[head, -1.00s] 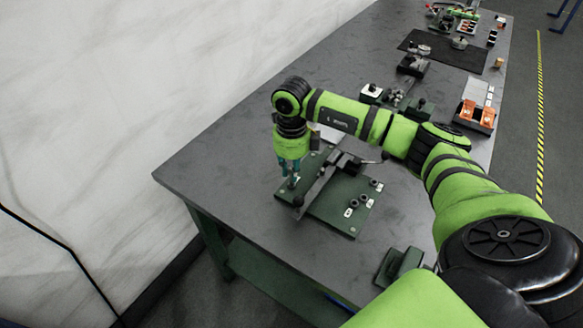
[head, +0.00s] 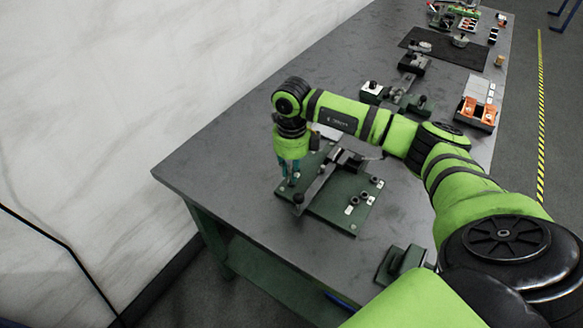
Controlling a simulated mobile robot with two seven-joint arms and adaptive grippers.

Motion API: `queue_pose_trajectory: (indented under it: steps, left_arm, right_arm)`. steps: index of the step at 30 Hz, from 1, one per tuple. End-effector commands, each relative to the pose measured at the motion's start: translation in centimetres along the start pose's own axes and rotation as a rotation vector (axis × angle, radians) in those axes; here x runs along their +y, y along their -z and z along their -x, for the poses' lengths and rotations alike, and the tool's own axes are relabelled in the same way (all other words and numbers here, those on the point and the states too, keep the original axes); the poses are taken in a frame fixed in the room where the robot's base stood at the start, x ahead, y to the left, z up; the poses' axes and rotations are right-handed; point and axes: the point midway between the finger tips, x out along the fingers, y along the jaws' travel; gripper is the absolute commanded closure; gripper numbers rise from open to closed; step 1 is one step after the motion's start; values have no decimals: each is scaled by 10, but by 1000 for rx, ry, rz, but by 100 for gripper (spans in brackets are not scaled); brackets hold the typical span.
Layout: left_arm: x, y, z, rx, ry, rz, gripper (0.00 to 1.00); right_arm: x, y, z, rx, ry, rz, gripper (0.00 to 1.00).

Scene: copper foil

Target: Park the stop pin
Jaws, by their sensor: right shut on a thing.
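My right gripper (head: 289,180) points down over the left corner of a green plate fixture (head: 335,213). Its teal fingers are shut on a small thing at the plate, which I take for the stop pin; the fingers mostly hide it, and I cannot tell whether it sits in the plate. A dark bar with a round knob (head: 298,198) at its near end lies across the plate, just right of the fingers. Several small dark round parts and white labels (head: 375,181) are on the plate's right side. My left gripper is out of view.
The grey table (head: 240,200) is clear in front of and left of the plate. A green block (head: 392,265) stands at the near edge. Orange parts in a tray (head: 476,113), small fixtures (head: 371,92) and a black mat (head: 455,53) lie farther back.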

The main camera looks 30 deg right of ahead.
Motion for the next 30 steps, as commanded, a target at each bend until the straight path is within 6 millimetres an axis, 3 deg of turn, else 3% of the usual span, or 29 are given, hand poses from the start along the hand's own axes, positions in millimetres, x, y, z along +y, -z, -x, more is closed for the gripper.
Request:
queue_pose_trajectory:
  steps: [25,26,30]
  left_arm:
    - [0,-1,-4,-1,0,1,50]
    - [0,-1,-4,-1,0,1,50]
    - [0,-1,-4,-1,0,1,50]
  right_arm:
    - [0,0,-6,1,-1,0,100]
    - [0,0,-6,1,-1,0,73]
    - [0,0,-6,1,-1,0,73]
